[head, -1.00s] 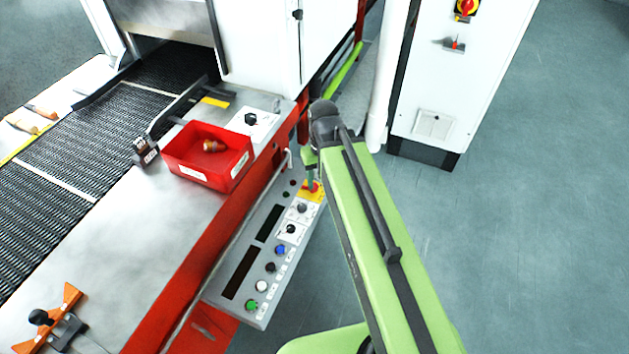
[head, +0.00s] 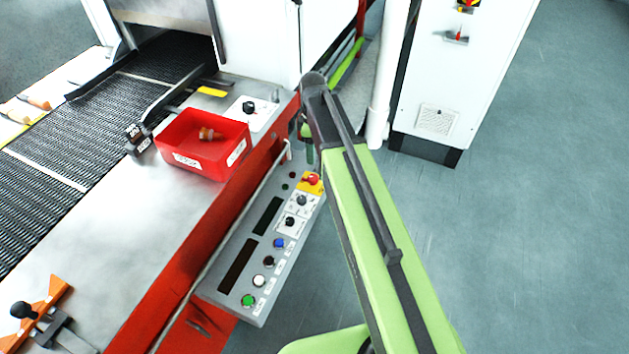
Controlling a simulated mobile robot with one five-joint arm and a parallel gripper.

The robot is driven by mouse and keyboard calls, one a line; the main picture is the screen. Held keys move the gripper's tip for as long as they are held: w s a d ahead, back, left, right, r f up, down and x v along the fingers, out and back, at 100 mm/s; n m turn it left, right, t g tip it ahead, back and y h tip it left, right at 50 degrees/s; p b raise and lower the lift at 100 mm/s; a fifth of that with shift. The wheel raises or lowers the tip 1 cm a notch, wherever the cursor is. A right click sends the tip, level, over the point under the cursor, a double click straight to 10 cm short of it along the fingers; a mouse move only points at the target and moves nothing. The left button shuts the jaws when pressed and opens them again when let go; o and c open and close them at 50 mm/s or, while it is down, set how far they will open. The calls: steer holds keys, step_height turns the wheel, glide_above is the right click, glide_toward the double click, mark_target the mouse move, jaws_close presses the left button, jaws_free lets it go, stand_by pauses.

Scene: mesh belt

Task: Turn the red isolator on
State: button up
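A red handle on a yellow plate (head: 468,5) sits high on the white cabinet at the upper right, cut by the picture's top edge. Just below it is a smaller red lever or key (head: 458,36) on a grey plate. I cannot tell for sure which is the isolator, nor read either one's setting. My gripper (head: 307,145) is at the end of my green arm, above the far end of the grey control panel and well left of the cabinet. It is mostly hidden by my arm, so its opening does not show.
The control panel (head: 262,250) has several coloured buttons, with a red mushroom button (head: 313,179) at its far end. A red bin (head: 203,165) with a small item stands by the mesh belt (head: 60,125). A white post (head: 388,75) stands left of the cabinet. Floor at right is clear.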

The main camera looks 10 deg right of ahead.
mark_target(313, 177)
step_height(313, 177, down, 13)
steer(key=b, duration=1.1)
steer(key=shift+r, duration=0.1)
